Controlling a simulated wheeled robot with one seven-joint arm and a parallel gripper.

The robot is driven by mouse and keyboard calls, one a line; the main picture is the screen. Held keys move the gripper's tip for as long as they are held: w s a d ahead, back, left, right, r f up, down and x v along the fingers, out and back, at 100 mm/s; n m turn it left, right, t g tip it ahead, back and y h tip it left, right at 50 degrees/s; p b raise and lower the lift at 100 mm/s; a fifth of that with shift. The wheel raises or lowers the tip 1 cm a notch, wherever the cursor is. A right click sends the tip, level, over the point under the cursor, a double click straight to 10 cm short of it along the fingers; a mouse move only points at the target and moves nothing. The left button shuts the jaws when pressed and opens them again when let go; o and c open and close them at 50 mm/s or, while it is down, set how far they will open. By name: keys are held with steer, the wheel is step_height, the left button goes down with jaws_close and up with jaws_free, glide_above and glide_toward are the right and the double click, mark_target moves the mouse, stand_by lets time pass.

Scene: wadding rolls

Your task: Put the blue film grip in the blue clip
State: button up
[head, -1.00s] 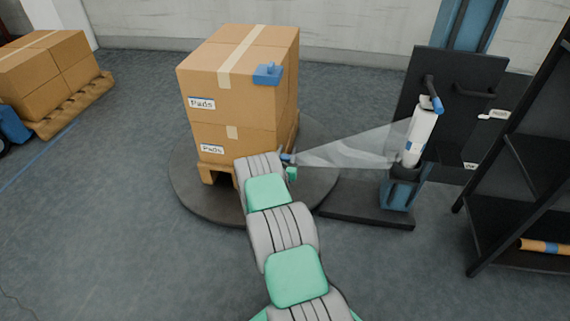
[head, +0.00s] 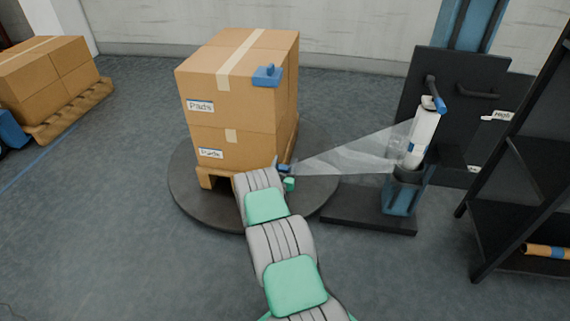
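The blue film grip (head: 284,168) is a small blue piece at the narrow end of the clear film (head: 350,153). The film stretches taut from the white roll (head: 423,138) on the right to the grip. My gripper (head: 287,176) is at that end, low beside the front right corner of the pallet. My arm hides most of the gripper, and only a green part and the blue piece show past it. The film end moves with the gripper, so it appears held.
Stacked boxes (head: 228,112) stand on a pallet on the dark round turntable (head: 194,190). The film stand (head: 400,200) and a black shelf (head: 510,200) are at right.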

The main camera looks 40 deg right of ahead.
steer(key=shift+r, duration=0.1)
steer(key=shift+a+r+p, duration=0.1)
steer(key=shift+r+p, duration=0.05)
steer(key=shift+p, duration=0.25)
steer(key=p+v, duration=0.3)
steer(key=v, duration=0.9)
step_height(320, 180, up, 8)
steer(key=w+d+m+g, duration=0.15)
steer(key=m+g, duration=0.25)
steer(key=m, duration=0.6)
steer(key=s+a+r+m+g+y, duration=0.25)
steer(key=a+r+m+y, duration=0.35)
steer(key=a+m, duration=0.4)
steer(key=s+a+r+m+g+y, duration=0.1)
steer(key=s+a+r+y, duration=0.3)
steer(key=s+a, duration=0.6)
steer(key=s+a+r+m+g+y, duration=0.1)
steer(key=s+a+r+m+y, duration=0.3)
steer(key=s+a, duration=0.7)
steer(key=a+r, duration=0.1)
steer(key=a, duration=0.3)
steer(key=shift+a+m, duration=0.3)
steer(key=shift+g, duration=0.25)
steer(key=shift+c, duration=0.3)
